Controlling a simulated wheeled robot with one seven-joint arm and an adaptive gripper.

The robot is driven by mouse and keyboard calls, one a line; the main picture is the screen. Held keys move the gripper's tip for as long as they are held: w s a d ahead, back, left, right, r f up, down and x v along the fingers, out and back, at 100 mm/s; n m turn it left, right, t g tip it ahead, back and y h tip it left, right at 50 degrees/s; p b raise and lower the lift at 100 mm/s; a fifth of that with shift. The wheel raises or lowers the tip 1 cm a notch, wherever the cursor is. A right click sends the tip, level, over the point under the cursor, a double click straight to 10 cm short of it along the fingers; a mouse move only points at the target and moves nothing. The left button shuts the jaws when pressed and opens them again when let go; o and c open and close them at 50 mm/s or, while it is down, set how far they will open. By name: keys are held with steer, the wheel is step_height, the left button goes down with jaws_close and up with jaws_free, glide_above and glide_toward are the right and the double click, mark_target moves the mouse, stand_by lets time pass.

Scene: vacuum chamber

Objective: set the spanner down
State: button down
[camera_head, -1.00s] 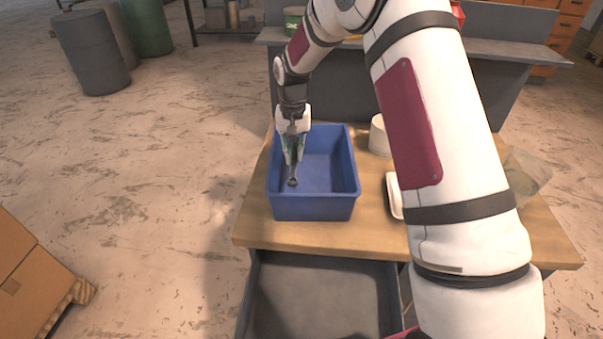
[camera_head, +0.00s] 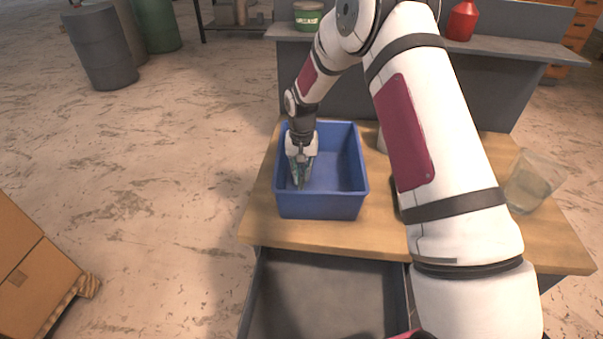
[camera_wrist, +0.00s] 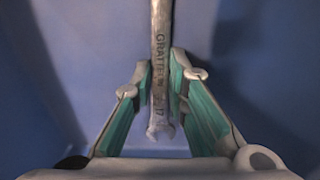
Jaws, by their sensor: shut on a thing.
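The spanner (camera_wrist: 160,60) is a grey metal wrench with lettering along its shaft. In the wrist view it lies between the two green-padded fingers of my gripper (camera_wrist: 161,88), with its open-jaw end toward the palm. My gripper is shut on it. In the head view my gripper (camera_head: 300,172) points down inside the blue bin (camera_head: 320,207), near its left side. The spanner is mostly hidden there, and I cannot tell whether its far end touches the bin floor.
The bin stands on a wooden workbench (camera_head: 400,243) above an open grey drawer (camera_head: 322,295). A clear container (camera_head: 533,182) stands at the right. A red bottle (camera_head: 462,20) and a green tub (camera_head: 308,15) stand on the shelf behind. The bin's right half looks empty.

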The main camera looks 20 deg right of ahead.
mark_target(302, 179)
steer(key=shift+f, duration=0.15)
steer(key=c, duration=1.6)
jaws_free()
steer(key=shift+o, duration=0.2)
step_height(302, 179, up, 13)
steer(key=b, duration=0.1)
steer(key=shift+f, duration=0.2)
steer(key=s+d+r+n+t, duration=0.2)
steer(key=s+r, duration=1.4)
steer(key=r, duration=0.1)
steer(key=s+r+n+t, duration=0.1)
steer(key=s+t, duration=0.1)
steer(key=s, duration=1.7)
steer(key=shift+s+r+t, duration=0.35)
steer(key=shift+t, duration=0.05)
